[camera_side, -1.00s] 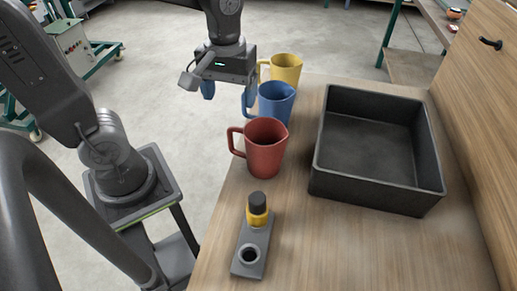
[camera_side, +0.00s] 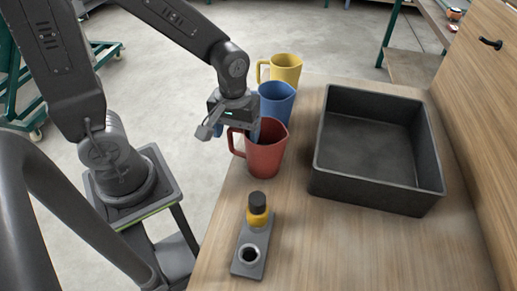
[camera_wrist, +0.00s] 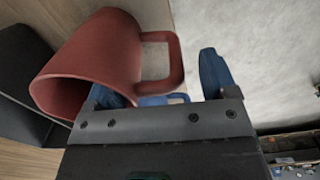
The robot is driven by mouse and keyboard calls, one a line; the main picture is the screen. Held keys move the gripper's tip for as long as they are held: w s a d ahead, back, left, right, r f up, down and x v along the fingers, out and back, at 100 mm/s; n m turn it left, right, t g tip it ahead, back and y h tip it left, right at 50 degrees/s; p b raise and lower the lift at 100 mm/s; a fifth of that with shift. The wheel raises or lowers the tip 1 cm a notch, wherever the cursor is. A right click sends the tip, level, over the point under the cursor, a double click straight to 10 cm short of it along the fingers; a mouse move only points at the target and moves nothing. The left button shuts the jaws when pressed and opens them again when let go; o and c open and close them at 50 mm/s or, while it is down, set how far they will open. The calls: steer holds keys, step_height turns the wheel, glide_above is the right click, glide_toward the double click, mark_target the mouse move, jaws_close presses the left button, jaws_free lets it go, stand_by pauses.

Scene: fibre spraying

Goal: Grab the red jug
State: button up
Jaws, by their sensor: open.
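The red jug (camera_side: 265,157) stands upright on the wooden table, its handle on the left side. In the wrist view the red jug (camera_wrist: 95,60) fills the upper left, its handle (camera_wrist: 176,62) pointing right. My gripper (camera_side: 236,130) is open and empty at the jug's handle side, near rim height. In the wrist view the handle appears between the two blue fingers of my gripper (camera_wrist: 160,82). The left finger is partly hidden by the jug. Whether a finger touches the jug I cannot tell.
A blue jug (camera_side: 278,101) stands just behind the red one, with a yellow jug (camera_side: 287,68) beyond it. A large black bin (camera_side: 375,188) lies to the right. In front is a grey holder (camera_side: 247,262) with a yellow, black-capped bottle (camera_side: 257,212).

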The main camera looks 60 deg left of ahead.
steer(key=c, duration=1.2)
steer(key=shift+r, duration=0.2)
